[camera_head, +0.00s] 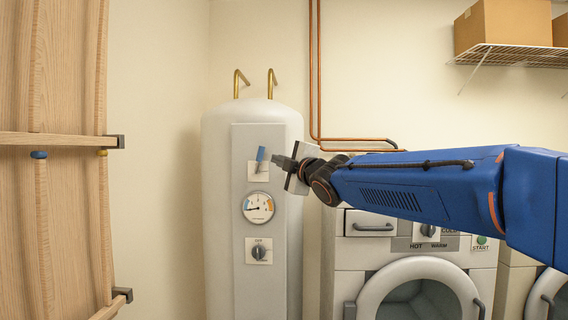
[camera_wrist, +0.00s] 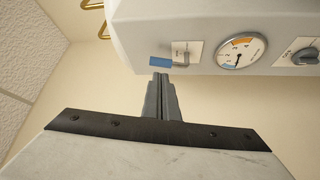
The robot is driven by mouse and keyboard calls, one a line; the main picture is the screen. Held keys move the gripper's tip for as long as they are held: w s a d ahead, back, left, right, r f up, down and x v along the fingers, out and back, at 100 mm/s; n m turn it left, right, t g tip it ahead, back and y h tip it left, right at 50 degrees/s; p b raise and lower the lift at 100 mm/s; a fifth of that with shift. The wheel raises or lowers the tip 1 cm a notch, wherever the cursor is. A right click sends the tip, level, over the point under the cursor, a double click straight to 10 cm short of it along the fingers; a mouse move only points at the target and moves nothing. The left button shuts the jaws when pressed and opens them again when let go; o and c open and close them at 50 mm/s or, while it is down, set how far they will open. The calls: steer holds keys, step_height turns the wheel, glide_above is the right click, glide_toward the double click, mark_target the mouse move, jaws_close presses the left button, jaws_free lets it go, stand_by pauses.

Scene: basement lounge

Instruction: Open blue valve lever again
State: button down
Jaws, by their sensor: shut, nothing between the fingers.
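The blue valve lever (camera_head: 261,154) sits on a pale plate on the upper front of the white water heater (camera_head: 218,210). In the head view its blue handle stands nearly upright, tilted slightly. In the wrist view the lever (camera_wrist: 160,62) shows as a blue handle on a grey stem. My gripper (camera_head: 273,158) is just right of the lever in the head view, fingers pointing at it. In the wrist view my gripper (camera_wrist: 161,76) is shut and empty, its tips close to the blue handle. I cannot tell whether they touch.
Below the lever are a round gauge (camera_head: 258,207) and a dark knob (camera_head: 258,252). A washing machine (camera_head: 345,285) stands to the right, under my arm. A wooden panel (camera_head: 60,220) stands at the left. A box (camera_head: 500,25) sits on a wire shelf (camera_head: 520,57).

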mark_target(261, 152)
steer(key=x, duration=0.8)
steer(key=shift+w+a, duration=0.1)
steer(key=shift+w, duration=0.15)
steer(key=shift+a+r, duration=0.55)
steer(key=shift+a, duration=0.3)
steer(key=shift+f, duration=0.1)
